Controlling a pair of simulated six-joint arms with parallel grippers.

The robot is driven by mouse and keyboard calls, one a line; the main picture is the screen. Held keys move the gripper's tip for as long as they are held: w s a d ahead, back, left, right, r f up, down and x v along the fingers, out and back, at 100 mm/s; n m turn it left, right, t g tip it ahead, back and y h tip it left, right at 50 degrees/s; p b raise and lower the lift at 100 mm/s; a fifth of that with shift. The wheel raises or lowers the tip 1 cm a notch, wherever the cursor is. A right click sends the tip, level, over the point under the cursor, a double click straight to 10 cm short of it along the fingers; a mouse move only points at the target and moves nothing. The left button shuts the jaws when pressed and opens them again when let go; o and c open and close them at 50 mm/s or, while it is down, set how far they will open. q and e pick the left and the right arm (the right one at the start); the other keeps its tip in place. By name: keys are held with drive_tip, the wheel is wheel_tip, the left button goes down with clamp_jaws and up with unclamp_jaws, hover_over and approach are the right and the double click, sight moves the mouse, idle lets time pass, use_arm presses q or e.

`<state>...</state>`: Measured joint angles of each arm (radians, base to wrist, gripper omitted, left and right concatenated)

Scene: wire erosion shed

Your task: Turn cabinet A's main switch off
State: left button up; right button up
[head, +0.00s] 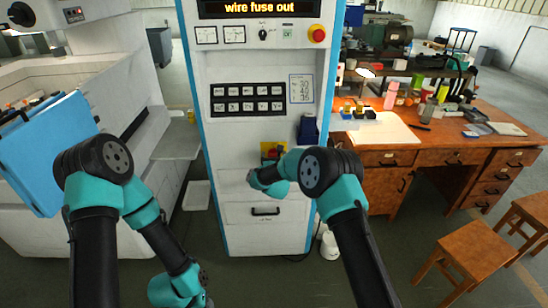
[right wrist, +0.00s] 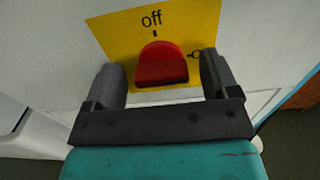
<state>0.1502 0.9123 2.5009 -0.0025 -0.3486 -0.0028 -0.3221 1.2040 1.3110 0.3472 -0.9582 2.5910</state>
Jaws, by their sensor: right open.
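The main switch is a red knob (right wrist: 161,64) on a yellow plate (right wrist: 112,30) marked "off" above it, with a small black mark under the word. In the head view, part of the yellow plate (head: 271,147) shows on the front of the tall white cabinet (head: 232,60) with blue edges. My right gripper (right wrist: 163,80) is open, with one finger on each side of the knob and a visible gap at each side. In the head view my right gripper (head: 257,181) is just below the plate. My left gripper is out of sight. I see no letter naming the cabinet.
The cabinet has a display reading "wire fuse out", a red round button (head: 317,33), a black button panel (head: 248,99) and a drawer handle (head: 265,211). A cluttered wooden desk (head: 440,145) stands at right, with stools in front. A blue panel (head: 45,150) is at left.

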drive_tip(key=shift+w, duration=0.15)
drive_tip(key=c, duration=0.9)
